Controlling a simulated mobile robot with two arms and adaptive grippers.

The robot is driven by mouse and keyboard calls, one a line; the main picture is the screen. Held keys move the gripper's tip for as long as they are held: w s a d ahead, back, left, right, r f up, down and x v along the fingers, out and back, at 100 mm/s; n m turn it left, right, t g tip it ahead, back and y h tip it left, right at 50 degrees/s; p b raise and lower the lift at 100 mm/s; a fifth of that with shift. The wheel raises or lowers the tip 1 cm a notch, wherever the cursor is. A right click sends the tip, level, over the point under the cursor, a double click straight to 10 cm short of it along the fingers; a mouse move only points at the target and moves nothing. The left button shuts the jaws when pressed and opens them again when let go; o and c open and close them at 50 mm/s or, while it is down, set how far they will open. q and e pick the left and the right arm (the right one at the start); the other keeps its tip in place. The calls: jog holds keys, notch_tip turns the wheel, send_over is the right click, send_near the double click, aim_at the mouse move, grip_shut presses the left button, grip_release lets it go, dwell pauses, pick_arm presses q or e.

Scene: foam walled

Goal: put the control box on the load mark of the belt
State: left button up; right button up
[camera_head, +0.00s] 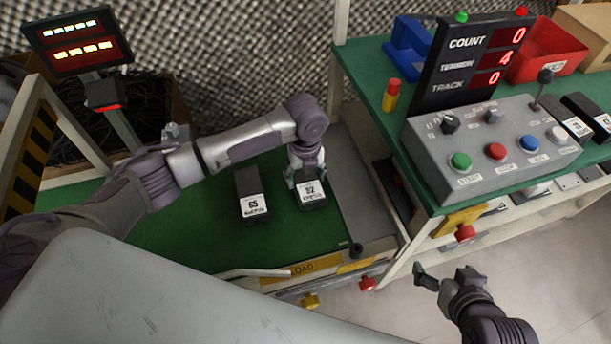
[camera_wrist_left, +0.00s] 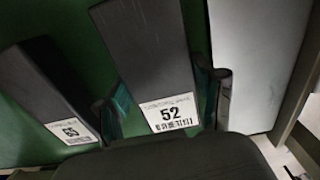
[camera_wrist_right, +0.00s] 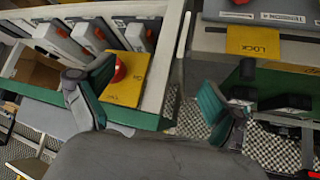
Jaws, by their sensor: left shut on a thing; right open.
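A black box labelled 52 (camera_head: 312,196) lies on the green belt (camera_head: 190,240), near its right edge. My left gripper (camera_head: 305,178) is shut on this box from above, with a finger on each side; the left wrist view shows the box (camera_wrist_left: 150,50) between the fingers. A second black box labelled 65 (camera_head: 251,205) lies just to its left. The small print on both labels is too small to read. A yellow LOAD label (camera_head: 302,268) is on the belt's front edge. My right gripper (camera_head: 445,284) is open and empty, over the floor right of the belt.
A green-topped bench (camera_head: 365,60) stands at the right, with a grey button panel (camera_head: 490,180), a COUNT display (camera_head: 465,65), a red HOLD bin (camera_head: 548,52), a blue bin (camera_head: 408,48) and more black boxes (camera_head: 578,125). A lit display (camera_head: 78,45) stands at the back left.

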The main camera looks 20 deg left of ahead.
aim_at(306, 177)
pick_arm(q)
jog(key=o, duration=1.4)
jog(key=shift+f, duration=0.1)
jog(key=shift+r, duration=0.25)
notch_tip(306, 177, up, 6)
jog(key=shift+f+p, duration=0.15)
jog(key=shift+p, duration=0.85)
jog(key=shift+r+p, duration=0.75)
jog(key=shift+r, duration=2.3)
pick_arm(e)
jog(key=s+d+f+g+h, duration=0.1)
jog(key=s+g, duration=0.3)
jog(key=s, duration=0.4)
jog(key=shift+s+d+g, duration=0.25)
jog(key=shift+d+g, duration=0.15)
jog(key=shift+d, duration=0.45)
jog(key=shift+f, duration=0.1)
